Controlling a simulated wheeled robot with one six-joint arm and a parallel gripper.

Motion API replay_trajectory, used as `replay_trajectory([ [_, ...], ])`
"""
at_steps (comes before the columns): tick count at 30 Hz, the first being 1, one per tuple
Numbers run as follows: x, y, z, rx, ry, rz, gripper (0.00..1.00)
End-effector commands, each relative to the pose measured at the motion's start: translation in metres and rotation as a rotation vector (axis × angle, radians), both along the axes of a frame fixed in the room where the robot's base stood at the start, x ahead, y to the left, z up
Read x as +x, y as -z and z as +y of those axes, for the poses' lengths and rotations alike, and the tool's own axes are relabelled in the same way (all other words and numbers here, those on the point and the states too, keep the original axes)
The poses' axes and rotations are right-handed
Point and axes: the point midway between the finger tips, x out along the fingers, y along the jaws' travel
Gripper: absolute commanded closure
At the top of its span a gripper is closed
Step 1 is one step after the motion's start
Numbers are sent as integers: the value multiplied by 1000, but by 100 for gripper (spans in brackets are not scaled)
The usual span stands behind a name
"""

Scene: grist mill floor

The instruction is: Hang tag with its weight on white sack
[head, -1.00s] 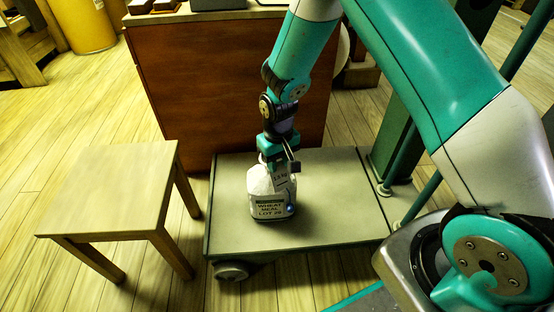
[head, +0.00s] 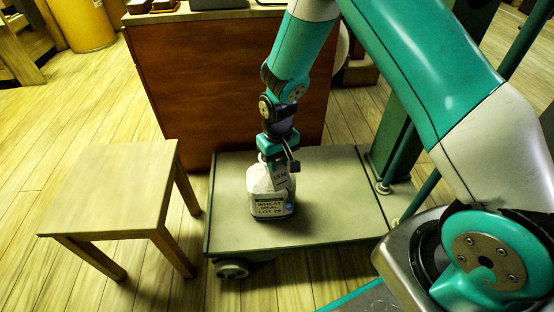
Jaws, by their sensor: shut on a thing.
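The white sack (head: 257,184) stands upright on the flat platform, with a label reading "WHEAT MEAL" and a lot number. My gripper (head: 276,165) points down at the top of the sack and is shut on the small pale tag (head: 281,177). The tag hangs against the sack's upper right front and bears small dark writing, too small to read surely. The fingers partly hide the sack's top, so I cannot tell whether the tag is around its neck. A small blue spot (head: 291,207) shows at the sack's lower right.
The low wheeled platform (head: 335,200) has bare room around the sack, mostly at right. A wooden stool (head: 110,190) stands at left. A brown wooden cabinet (head: 200,90) stands behind, with items on top. A yellow drum (head: 83,28) is at the far left.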

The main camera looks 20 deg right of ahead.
Motion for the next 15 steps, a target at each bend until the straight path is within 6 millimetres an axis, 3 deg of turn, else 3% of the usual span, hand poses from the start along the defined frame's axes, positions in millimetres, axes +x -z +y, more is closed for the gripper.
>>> replay_trajectory([
  [15,0,4,0,0,0,0,88],
])
